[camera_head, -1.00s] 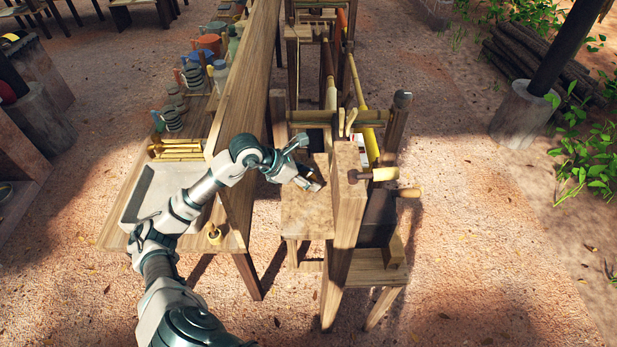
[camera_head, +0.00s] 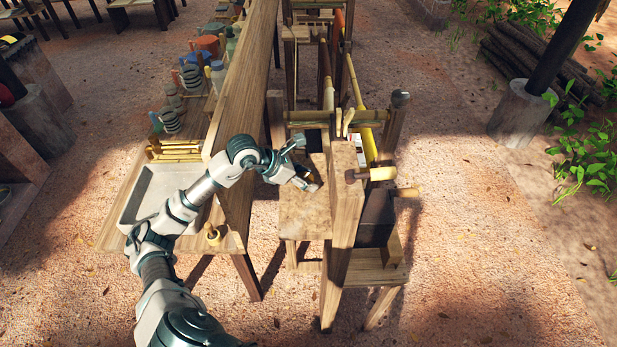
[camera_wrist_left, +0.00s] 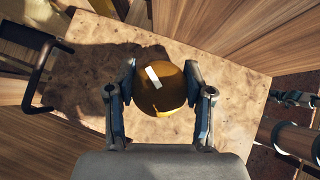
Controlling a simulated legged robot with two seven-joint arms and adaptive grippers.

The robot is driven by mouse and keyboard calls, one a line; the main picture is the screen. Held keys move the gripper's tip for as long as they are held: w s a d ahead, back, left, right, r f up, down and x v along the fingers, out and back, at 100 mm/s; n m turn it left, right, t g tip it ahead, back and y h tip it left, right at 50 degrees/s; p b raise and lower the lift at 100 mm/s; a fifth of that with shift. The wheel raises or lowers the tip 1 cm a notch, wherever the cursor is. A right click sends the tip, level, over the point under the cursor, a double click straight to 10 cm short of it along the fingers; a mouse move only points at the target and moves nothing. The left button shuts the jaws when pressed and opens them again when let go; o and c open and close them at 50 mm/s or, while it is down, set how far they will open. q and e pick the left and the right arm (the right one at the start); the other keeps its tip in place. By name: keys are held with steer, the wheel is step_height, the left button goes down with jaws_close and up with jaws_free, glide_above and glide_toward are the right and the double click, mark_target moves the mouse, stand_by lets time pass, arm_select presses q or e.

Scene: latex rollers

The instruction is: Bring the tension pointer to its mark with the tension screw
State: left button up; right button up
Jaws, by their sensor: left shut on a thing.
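My left gripper (camera_head: 312,184) is over the wooden top of the roller stand (camera_head: 300,215) in the head view. In the left wrist view its two fingers (camera_wrist_left: 160,92) are on opposite sides of a round, amber-brown knob with a white stripe, which looks like the tension screw (camera_wrist_left: 158,98). The fingers are shut on the knob. The stripe slants slightly from upper left to lower right. In the head view the knob is mostly hidden by the gripper. I cannot make out the tension pointer or its mark. My right gripper is not in view.
A wooden post (camera_head: 345,210) stands close to the right of my gripper, with a wooden-handled crank (camera_head: 380,174) on it. A dark bent bar (camera_wrist_left: 38,75) shows in the wrist view.

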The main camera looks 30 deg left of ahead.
arm_select(q)
steer(key=shift+s+f, duration=0.15)
steer(key=shift+f, duration=0.1)
steer(key=o, duration=1)
steer(key=shift+a, duration=0.1)
steer(key=shift+o, duration=0.9)
steer(key=shift+s+a+r, duration=0.1)
steer(key=shift+a+r, duration=0.1)
steer(key=shift+a, duration=0.25)
steer(key=v, duration=1.1)
steer(key=shift+s+a+r, duration=0.2)
steer(key=shift+s+a, duration=0.05)
steer(key=shift+a, duration=0.05)
steer(key=shift+d, duration=0.15)
